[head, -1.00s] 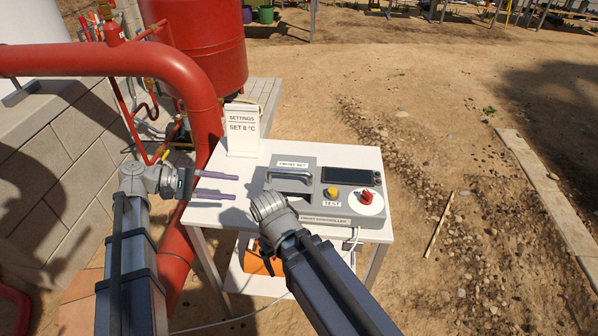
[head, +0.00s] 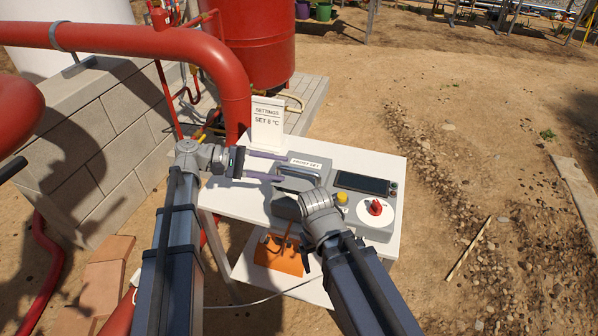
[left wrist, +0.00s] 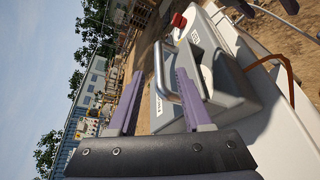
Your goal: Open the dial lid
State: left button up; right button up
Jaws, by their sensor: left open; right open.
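The dial lid is the grey cover marked FROST SET (head: 307,163) on the left part of the grey controller, with a metal bar handle (left wrist: 159,80) on it. My right wrist covers the controller's front left part.
The controller also has a dark screen (head: 362,183), a yellow button (head: 342,198) and a red knob (head: 376,207). A SETTINGS sign reading SET 8 °C (head: 267,122) stands behind the lid on the white table (head: 385,157). A red pipe (head: 235,95) runs at the left.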

aim_at(288, 170)
pick_arm(q)
jog(key=b+x, duration=0.1)
jog(key=x, duration=0.4)
jog(key=shift+d+f, duration=0.1)
jog(key=shift+d, duration=0.3)
grip_shut()
dwell(1.1)
